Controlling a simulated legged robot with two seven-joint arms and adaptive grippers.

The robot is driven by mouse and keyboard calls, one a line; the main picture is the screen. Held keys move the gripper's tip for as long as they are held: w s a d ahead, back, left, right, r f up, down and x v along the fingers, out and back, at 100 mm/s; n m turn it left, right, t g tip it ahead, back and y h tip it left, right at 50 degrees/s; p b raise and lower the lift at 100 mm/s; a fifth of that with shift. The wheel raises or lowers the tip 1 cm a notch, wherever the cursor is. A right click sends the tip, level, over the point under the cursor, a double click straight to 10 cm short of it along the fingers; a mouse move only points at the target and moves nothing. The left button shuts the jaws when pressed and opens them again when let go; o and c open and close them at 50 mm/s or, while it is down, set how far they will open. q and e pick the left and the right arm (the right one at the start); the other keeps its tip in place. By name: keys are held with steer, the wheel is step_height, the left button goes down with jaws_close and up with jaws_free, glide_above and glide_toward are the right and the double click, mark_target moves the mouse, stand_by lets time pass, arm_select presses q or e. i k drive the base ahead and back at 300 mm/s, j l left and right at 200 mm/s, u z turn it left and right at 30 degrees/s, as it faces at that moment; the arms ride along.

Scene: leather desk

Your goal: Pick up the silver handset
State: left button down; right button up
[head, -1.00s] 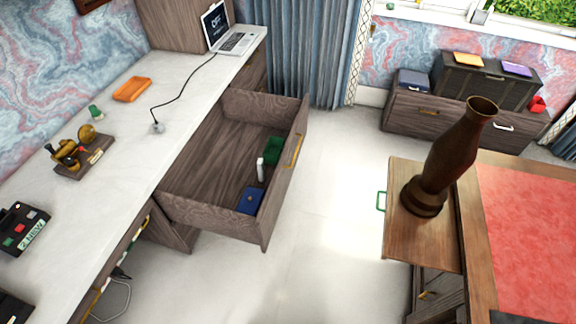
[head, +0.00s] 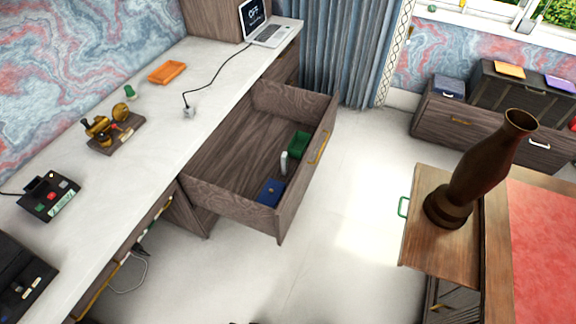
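A small, slim silver-white object (head: 284,162) stands or leans inside the open wooden drawer (head: 238,212). It looks like the silver handset, but it is too small to be sure. It sits between a green box (head: 299,144) and a blue box (head: 270,192), near the drawer's front panel. Neither of my grippers shows clearly. Only a tiny dark sliver shows at the bottom edge, and I cannot tell what it is.
The white desk top (head: 150,170) holds an orange tray (head: 167,72), a brass device on a wooden base (head: 117,135), a black box with buttons (head: 49,196) and a laptop (head: 266,34). A brown vase (head: 480,170) stands on a wooden cabinet at right. The floor (head: 330,250) between is clear.

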mark_target(283, 157)
steer(key=i+j, duration=0.25)
steer(key=j, duration=0.15)
steer(key=i+j, duration=0.25)
steer(key=j, duration=0.2)
steer(key=i+j, duration=0.25)
steer(key=j, duration=0.15)
